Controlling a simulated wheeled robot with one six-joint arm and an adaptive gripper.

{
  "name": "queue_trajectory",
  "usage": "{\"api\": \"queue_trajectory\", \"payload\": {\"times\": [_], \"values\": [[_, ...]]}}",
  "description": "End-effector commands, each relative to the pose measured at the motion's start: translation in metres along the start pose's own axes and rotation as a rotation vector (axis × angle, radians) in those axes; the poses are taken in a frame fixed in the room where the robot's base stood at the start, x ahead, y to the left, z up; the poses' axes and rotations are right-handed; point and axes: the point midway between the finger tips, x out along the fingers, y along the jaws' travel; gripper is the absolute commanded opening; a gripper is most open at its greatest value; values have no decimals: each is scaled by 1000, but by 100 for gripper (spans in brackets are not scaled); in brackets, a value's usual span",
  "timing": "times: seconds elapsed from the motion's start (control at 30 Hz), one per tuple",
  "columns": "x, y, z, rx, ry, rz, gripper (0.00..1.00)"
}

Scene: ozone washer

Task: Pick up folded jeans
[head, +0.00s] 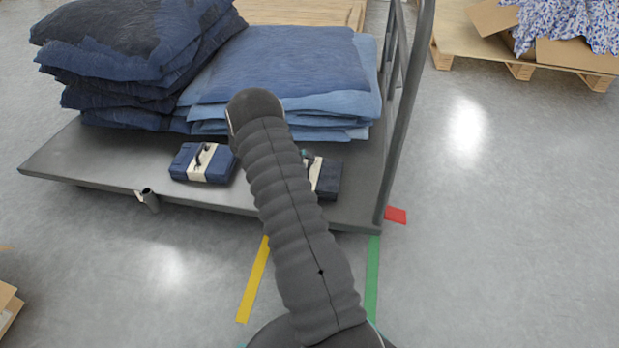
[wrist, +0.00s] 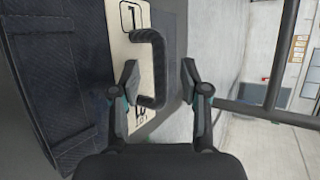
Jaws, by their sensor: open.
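Two small bundles of folded jeans, each with a pale paper band and a dark handle, lie on a grey flatbed cart (head: 85,162). The blue bundle (head: 190,163) is left of my arm. The darker bundle (head: 329,178) is right of it, partly hidden behind my arm. In the wrist view, a dark bundle with a printed pale band (wrist: 118,50) is close ahead. Its black handle (wrist: 159,65) stands between the fingers of my gripper (wrist: 160,80). The fingers are open, with a gap on each side. The head view mostly hides my gripper behind the arm.
Stacks of dark jeans (head: 120,55) and lighter blue jeans (head: 285,65) stand behind the bundles. The cart's upright rail (head: 408,110) rises close on the right. A pallet with an open box (head: 565,50) stands at the back right. The floor on the right is clear.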

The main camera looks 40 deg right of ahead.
Motion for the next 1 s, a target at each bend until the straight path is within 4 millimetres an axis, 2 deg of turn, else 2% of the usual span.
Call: {"api": "queue_trajectory", "payload": {"times": [0.07,0.27,0.37,0.47,1.0], "values": [[7,0,0,0,0,0,46],[8,0,0,0,-1,0,46],[8,0,0,0,-1,0,26],[8,0,0,0,-1,0,0],[4,-5,2,1,-2,0,0]]}}
